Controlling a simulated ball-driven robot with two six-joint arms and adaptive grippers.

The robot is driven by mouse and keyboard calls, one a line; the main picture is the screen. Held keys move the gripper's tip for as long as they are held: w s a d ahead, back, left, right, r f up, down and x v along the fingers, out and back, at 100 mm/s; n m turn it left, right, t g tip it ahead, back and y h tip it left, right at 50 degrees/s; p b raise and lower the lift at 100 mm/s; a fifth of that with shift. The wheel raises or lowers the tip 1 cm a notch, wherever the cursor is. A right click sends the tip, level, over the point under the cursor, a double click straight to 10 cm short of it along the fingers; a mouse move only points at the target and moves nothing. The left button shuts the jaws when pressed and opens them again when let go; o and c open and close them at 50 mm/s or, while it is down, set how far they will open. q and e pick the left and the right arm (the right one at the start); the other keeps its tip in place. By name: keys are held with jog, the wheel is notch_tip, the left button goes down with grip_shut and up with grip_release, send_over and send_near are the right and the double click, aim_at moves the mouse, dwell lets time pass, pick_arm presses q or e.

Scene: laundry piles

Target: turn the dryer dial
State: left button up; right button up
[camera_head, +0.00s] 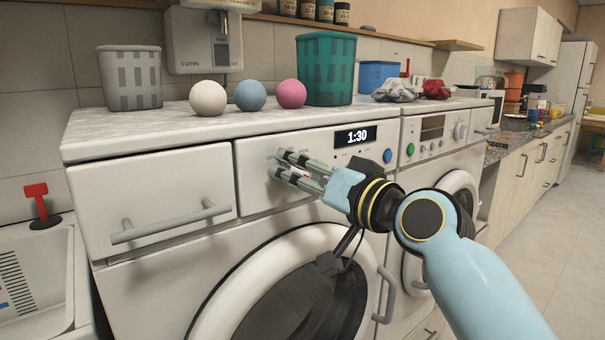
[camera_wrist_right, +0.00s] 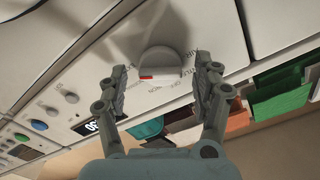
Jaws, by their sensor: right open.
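My right gripper (camera_head: 278,164) is in front of the left machine's control panel (camera_head: 258,150), to the left of the lit display (camera_head: 356,136) reading 1:30. In the right wrist view my right gripper (camera_wrist_right: 161,68) is open, with one finger on each side of the dial (camera_wrist_right: 160,60). The dial is a pale round knob with a small red mark on its edge. I cannot tell whether the fingers touch it. In the head view the gripper largely hides the dial. My left gripper is not in view.
The machine top holds a grey basket (camera_head: 130,80), three balls, white (camera_head: 208,98), blue (camera_head: 250,96) and pink (camera_head: 291,94), and a teal basket (camera_head: 325,70). A drawer (camera_head: 150,190) lies left of the panel. A second machine (camera_head: 440,150) stands to the right.

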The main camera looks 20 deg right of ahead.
jog(key=v, duration=1.1)
jog(key=shift+s, duration=0.35)
jog(key=shift+d, duration=0.1)
jog(key=w+d+f+m+g+h, duration=0.1)
jog(key=d+f+m+g+h, duration=0.2)
jog(key=f, duration=1.7)
jog(key=s+d+f+n+g+h, duration=0.1)
jog(key=s+d+f+g, duration=0.15)
jog(key=f, duration=0.75)
jog(key=s+d+f+g+h, duration=0.15)
jog(key=s+f, duration=0.25)
jog(key=f, duration=0.5)
jog(key=s+d+f+n+g, duration=0.2)
jog(key=s+f+g, duration=0.3)
jog(key=s+f, duration=1)
jog(key=s+f+n+g, duration=0.1)
jog(key=s+f, duration=0.2)
jog(key=s, duration=0.4)
jog(key=s+d+f+g+h, duration=0.1)
jog(key=s+f, duration=0.2)
jog(key=s, duration=0.4)
jog(key=s+f+n+g, duration=0.1)
jog(key=s+f+g, duration=0.1)
jog(key=s, duration=0.5)
jog(key=shift+s+d+f+n, duration=0.2)
jog(key=shift+s+f+n, duration=0.15)
jog(key=shift+f, duration=0.25)
jog(key=shift+h, duration=0.25)
